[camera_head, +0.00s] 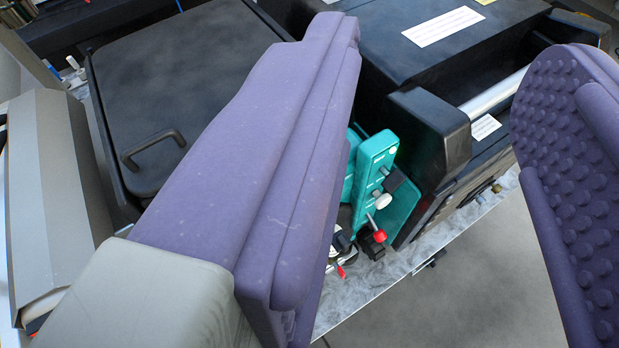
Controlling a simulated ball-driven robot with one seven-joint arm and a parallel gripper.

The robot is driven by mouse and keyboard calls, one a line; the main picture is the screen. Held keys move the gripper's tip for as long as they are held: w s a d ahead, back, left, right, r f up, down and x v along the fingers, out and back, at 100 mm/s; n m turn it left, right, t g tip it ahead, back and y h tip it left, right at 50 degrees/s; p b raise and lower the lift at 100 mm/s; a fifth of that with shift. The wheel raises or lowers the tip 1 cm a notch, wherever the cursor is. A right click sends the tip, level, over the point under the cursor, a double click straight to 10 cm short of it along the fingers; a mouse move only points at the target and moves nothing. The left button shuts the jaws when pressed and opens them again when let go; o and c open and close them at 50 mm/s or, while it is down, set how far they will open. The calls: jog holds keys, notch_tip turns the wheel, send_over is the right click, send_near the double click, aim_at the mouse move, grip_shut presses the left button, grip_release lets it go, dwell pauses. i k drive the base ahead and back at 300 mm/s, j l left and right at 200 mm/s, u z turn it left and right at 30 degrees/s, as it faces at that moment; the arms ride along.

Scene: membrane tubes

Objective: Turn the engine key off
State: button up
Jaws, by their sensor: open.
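My gripper (455,50) shows as two purple fingers held wide apart, with nothing between them. The left finger crosses the middle of the picture; the right finger, with a studded inner pad, is at the right edge. Between them, beyond, is a teal panel (372,165) with a black knob, a pale round knob (383,200) and a small black block with a red-capped part (379,236) at its foot. I cannot tell which of these small parts is the engine key. The left finger hides the panel's left side. The fingers look apart from the panel.
A large black machine (410,75) with a silver roller (495,92) stands behind and right of the panel. A black lidded case (140,90) with a handle is at left, beside a grey box (55,180). The grey floor (470,290) at lower right is clear.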

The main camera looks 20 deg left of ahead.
aim_at(393, 180)
jog(key=k+l+u, duration=0.25)
jog(key=l, duration=0.35)
jog(key=k+l+u, duration=0.25)
jog(key=k+l, duration=0.2)
jog(key=k, duration=0.1)
